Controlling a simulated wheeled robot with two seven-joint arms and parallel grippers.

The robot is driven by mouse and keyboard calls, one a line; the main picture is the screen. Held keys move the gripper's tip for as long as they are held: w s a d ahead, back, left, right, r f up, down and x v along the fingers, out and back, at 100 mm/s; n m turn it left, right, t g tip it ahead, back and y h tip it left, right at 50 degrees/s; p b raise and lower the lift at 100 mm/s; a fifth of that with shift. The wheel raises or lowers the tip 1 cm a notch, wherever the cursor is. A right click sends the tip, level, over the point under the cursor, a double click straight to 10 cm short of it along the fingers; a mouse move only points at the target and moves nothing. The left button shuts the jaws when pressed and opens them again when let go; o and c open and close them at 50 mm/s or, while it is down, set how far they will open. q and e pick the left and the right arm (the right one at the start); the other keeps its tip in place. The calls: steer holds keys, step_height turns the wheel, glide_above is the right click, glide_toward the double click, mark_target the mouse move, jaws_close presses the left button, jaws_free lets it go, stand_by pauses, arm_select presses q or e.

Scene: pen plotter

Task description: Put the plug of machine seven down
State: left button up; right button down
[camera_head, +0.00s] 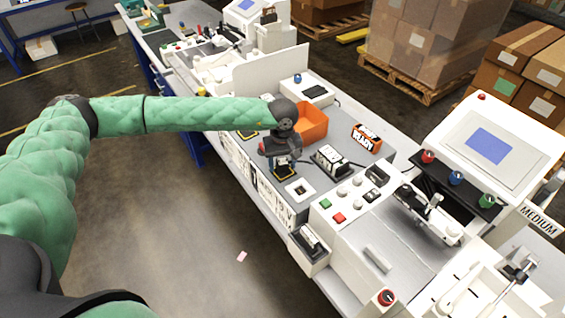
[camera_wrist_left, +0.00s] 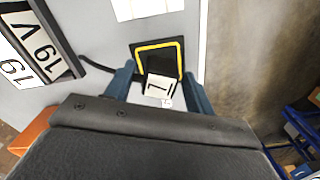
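My left gripper (camera_head: 283,170) points down over the bench, above a black pad with a yellow border. The left wrist view shows its two blue fingers (camera_wrist_left: 158,78) on either side of a small white plug (camera_wrist_left: 160,86) with a black numeral, which looks like a seven. A narrow gap seems to show between each finger and the plug, so the gripper looks open around it. The plug is over the near edge of the yellow-edged pad (camera_wrist_left: 158,47); whether it rests on it is unclear. A black cable (camera_wrist_left: 97,66) runs behind the left finger. My right gripper is out of view.
A black-and-white numbered block (camera_head: 330,159) stands right of the gripper. An orange bin (camera_head: 311,124) and an orange "ready" sign (camera_head: 366,138) are behind it. A white panel with red and green buttons (camera_head: 347,200) is in front. A large machine with a screen (camera_head: 490,145) stands right.

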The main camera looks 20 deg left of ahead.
mark_target(282, 161)
arm_select(q)
steer(key=shift+r, duration=0.1)
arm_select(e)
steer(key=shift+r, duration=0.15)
arm_select(q)
steer(key=shift+r+p, duration=0.1)
steer(key=shift+p, duration=0.2)
steer(key=shift+r+b, duration=0.65)
step_height(282, 161, up, 4)
steer(key=shift+f+b, duration=0.1)
steer(key=shift+b, duration=0.85)
step_height(282, 161, up, 5)
steer(key=shift+r+b, duration=0.1)
steer(key=shift+b, duration=0.8)
steer(key=shift+r, duration=0.75)
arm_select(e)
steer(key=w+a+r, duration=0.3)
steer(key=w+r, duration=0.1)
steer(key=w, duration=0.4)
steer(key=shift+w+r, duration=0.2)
